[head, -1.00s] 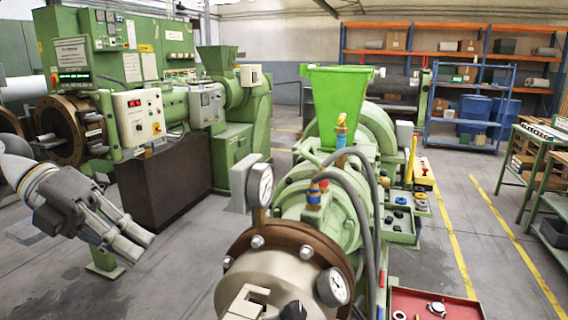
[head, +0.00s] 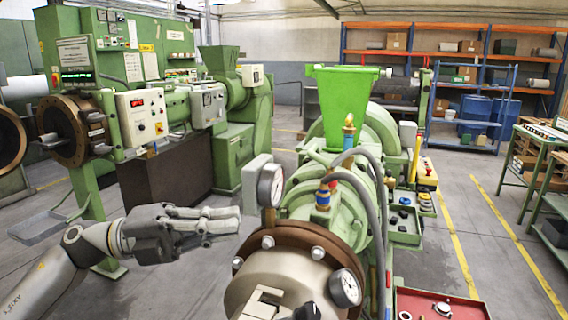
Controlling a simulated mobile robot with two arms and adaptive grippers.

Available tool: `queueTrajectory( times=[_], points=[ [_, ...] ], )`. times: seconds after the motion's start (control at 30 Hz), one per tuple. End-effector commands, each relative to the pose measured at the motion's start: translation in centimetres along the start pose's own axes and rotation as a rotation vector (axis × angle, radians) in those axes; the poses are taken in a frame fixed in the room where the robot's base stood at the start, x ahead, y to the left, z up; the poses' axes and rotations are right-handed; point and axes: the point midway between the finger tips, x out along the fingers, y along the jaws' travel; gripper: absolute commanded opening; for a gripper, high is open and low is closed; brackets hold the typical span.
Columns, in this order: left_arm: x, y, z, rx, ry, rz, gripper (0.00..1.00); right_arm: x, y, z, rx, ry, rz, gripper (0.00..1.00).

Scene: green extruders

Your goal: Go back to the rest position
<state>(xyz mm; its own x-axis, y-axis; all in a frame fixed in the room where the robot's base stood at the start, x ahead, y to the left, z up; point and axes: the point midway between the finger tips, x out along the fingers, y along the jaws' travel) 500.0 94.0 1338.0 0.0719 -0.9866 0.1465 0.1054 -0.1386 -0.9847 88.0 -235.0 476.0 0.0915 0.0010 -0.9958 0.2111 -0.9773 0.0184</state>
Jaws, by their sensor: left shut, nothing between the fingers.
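My left gripper (head: 232,219) shows at the lower left of the head view, its arm coming in from the lower left corner. Its fingers are shut with nothing between them and point right. In the picture the fingertips lie just left of the near extruder (head: 290,275) and below its pressure gauge (head: 271,185); I cannot tell how wide the gap is. My right gripper is not in view.
A second green extruder (head: 75,35) with control boxes stands at the back left. A red tray (head: 465,308) with small parts is at the lower right. Orange shelves (head: 420,54) and a blue rack (head: 470,122) line the back. Grey floor between yellow lines is clear at right.

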Motion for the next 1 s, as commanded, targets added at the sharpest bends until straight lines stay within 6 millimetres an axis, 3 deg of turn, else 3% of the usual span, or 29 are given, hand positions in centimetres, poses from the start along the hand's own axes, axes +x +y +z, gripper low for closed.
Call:
queueTrajectory(
  times=[0.17, 0.37, 0.47, 0.6, 0.77, 0.87, 1.0],
  points=[
    [1.1, 0.5, 1.9, -0.149, -0.212, -0.263, 0.0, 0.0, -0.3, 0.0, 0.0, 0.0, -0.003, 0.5],
    [-1.1, 3.1, 4.9, -0.362, -0.521, -0.479, 0.0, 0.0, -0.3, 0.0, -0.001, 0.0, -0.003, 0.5],
    [-3.2, 5.9, 6.0, -0.487, -0.695, -0.55, 0.0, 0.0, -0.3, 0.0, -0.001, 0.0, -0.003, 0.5],
    [-6.7, 11.3, 6.3, -0.681, -0.951, -0.603, 0.0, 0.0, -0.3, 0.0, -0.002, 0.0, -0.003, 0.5],
    [-10.9, 18.9, 4.2, -0.922, -1.251, -0.593, 0.0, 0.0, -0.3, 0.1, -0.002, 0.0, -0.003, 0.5],
    [-13.4, 24.0, 1.2, -1.083, -1.436, -0.547, 0.0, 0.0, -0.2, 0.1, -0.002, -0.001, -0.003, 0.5],
    [-16.2, 30.6, -5.0, -1.313, -1.677, -0.431, 0.0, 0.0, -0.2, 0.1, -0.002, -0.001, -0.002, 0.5]
  ],
)
